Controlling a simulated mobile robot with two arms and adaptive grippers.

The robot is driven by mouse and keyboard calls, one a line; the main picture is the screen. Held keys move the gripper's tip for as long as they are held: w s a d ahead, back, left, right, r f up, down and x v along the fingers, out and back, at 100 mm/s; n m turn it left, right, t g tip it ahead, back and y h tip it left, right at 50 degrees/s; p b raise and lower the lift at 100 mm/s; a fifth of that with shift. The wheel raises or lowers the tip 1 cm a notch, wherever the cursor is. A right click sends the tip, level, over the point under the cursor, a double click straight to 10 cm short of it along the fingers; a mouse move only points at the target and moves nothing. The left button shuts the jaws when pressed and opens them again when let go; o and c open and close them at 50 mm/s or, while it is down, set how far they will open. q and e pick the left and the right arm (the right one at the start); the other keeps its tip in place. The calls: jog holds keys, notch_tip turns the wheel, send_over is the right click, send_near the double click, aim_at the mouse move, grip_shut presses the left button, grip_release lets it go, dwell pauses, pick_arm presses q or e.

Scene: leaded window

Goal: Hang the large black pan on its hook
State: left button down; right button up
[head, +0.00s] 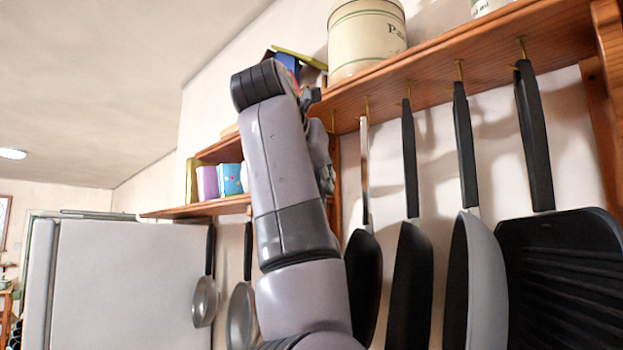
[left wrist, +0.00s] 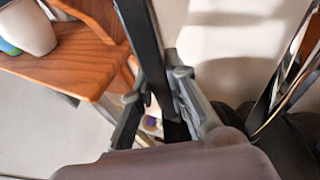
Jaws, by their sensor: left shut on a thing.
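My left gripper (left wrist: 157,80) is shut around a long black handle (left wrist: 144,42), which runs up between its fingers in the left wrist view. This looks like the handle of the large black pan; the pan's body and the handle's top end are hidden or out of frame. In the head view my left gripper (head: 318,150) is partly hidden behind my own arm, close under the shelf. I cannot tell whether the held handle is on a hook. My right gripper is in neither view.
Several pans hang in a row to the right, including a metal-handled dark pan (head: 364,285) close to my arm and a ribbed griddle (head: 560,270). The wooden shelf (head: 440,72) holds a cream tin (head: 366,38). A lower shelf (head: 205,208) with cups lies left.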

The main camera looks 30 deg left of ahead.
pick_arm(q)
jog(key=shift+d, duration=0.8)
jog(key=shift+d+f, duration=0.15)
jog(key=shift+f, duration=0.25)
jog(key=c, duration=1.5)
grip_release()
jog(key=shift+f, duration=0.1)
